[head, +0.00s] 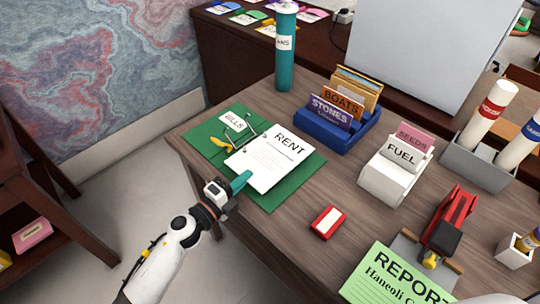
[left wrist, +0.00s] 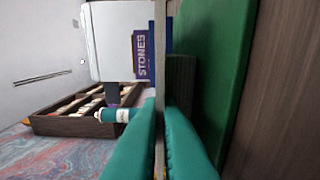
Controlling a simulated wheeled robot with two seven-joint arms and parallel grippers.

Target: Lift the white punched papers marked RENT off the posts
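The white punched papers marked RENT (head: 268,158) lie over the green binder board (head: 288,187), near its metal posts (head: 240,127). Whether the punched edge is still around the posts is too small to tell. My left gripper (head: 240,182) is at the papers' near left corner. In the left wrist view its two teal fingers (left wrist: 160,135) press on either side of the papers, seen edge-on as a thin upright strip (left wrist: 160,60). The green board (left wrist: 215,70) is to the right of the strip there, with a gap between. My right gripper is not in view.
A BILLS label (head: 233,121) and a yellow lever (head: 221,144) are on the board's left part. A blue file holder (head: 340,134), a white FUEL holder (head: 392,178), a red box (head: 328,222) and a teal bottle (head: 285,60) stand around. Bare desk lies right of the board.

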